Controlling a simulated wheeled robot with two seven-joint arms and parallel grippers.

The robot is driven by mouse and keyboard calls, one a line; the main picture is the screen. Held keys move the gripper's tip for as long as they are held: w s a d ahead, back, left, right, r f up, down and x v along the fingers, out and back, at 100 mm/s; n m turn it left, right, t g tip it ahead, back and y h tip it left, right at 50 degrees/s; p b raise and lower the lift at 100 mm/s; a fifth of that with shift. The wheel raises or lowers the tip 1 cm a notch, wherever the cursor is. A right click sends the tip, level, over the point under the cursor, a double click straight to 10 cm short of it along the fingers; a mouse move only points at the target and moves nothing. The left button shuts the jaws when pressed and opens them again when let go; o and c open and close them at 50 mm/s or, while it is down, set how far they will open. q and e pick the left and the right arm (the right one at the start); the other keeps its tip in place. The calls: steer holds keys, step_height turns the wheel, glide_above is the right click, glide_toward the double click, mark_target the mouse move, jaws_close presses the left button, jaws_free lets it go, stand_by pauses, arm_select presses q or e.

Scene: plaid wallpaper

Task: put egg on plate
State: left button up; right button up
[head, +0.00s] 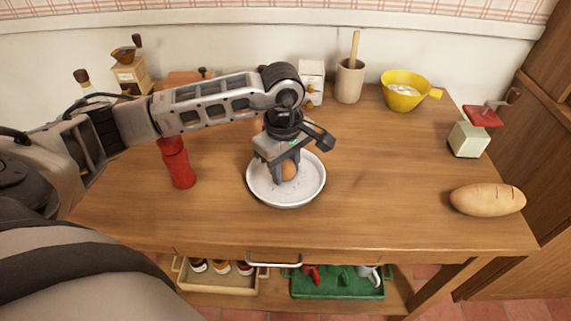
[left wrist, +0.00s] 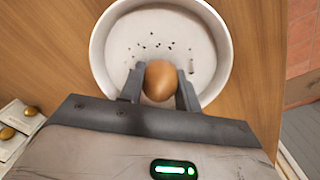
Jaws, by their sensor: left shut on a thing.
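The brown egg (head: 289,170) is between the fingers of my left gripper (head: 287,178), which is shut on it. In the left wrist view the egg (left wrist: 160,80) sits between the two fingertips (left wrist: 160,88). The white plate (head: 310,190) has a raised rim and dark specks on its inside. It lies on the wooden table, below the gripper and egg. The plate also shows in the left wrist view (left wrist: 205,45), behind the egg. I cannot tell whether the egg touches the plate. My right gripper is not in view.
A red grinder (head: 178,165) stands left of the plate. A bread loaf (head: 487,200), a yellow bowl (head: 402,91), a utensil pot (head: 349,82) and a cream-and-red mill (head: 470,138) stand right and back. The table (head: 390,165) is clear right of the plate.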

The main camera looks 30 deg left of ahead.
arm_select(q)
steer(key=shift+f, duration=0.15)
steer(key=o, duration=0.7)
steer(key=shift+r, duration=0.4)
steer(key=r, duration=1.1)
steer(key=shift+s+r, duration=0.25)
steer(key=shift+r, duration=0.1)
